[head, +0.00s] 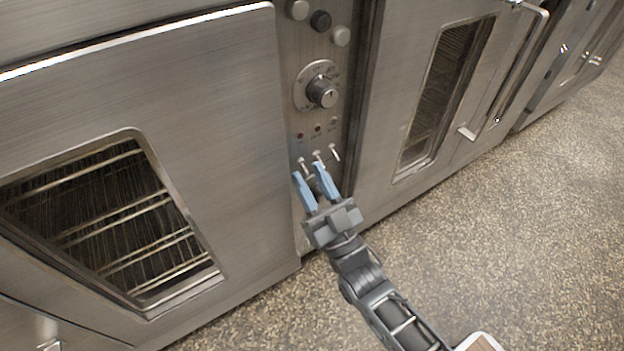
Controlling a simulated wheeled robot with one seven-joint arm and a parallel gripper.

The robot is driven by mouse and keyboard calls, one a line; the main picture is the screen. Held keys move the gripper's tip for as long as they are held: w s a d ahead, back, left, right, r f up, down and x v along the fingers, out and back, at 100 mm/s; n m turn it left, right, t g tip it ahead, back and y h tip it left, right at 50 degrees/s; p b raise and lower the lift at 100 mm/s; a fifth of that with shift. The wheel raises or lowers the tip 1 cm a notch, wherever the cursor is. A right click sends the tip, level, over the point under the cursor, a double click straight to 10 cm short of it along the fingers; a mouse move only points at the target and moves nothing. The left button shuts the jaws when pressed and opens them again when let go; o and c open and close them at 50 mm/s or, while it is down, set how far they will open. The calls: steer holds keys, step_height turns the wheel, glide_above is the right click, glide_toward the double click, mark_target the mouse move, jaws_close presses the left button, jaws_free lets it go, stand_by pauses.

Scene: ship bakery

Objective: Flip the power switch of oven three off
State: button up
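A steel oven control panel (313,215) stands in the middle of the head view. Three small metal toggle switches sit in a row low on it: a left one (302,161), a middle one (318,156) and a right one (334,151). No oven number is readable, and I cannot tell which switch is the power switch. My gripper (308,171) has two blue fingers, apart, with nothing visibly clamped. Its tips are just below the left and middle switches in the picture. I cannot tell whether they touch a lever.
Above the switches are small indicator lights (318,128), a round dial (322,92) and several knobs (320,20). A windowed oven door (230,130) is on the left, another (385,120) on the right with a protruding handle (520,70). Speckled floor (480,240) lies clear at lower right.

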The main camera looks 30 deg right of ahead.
steer(key=v, duration=0.7)
steer(key=shift+s+f+p, duration=0.25)
steer(key=shift+s+p, duration=0.1)
steer(key=shift+p, duration=0.05)
steer(key=s+r+g, duration=0.2)
steer(key=s+g, duration=0.3)
steer(key=s, duration=1)
steer(key=s+r+g, duration=0.5)
steer(key=s+r, duration=0.4)
steer(key=s, duration=0.3)
step_height(320, 180, up, 30)
steer(key=p, duration=2.9)
steer(key=shift+p, duration=0.3)
steer(key=shift+s+f, duration=0.1)
steer(key=shift+f, duration=0.1)
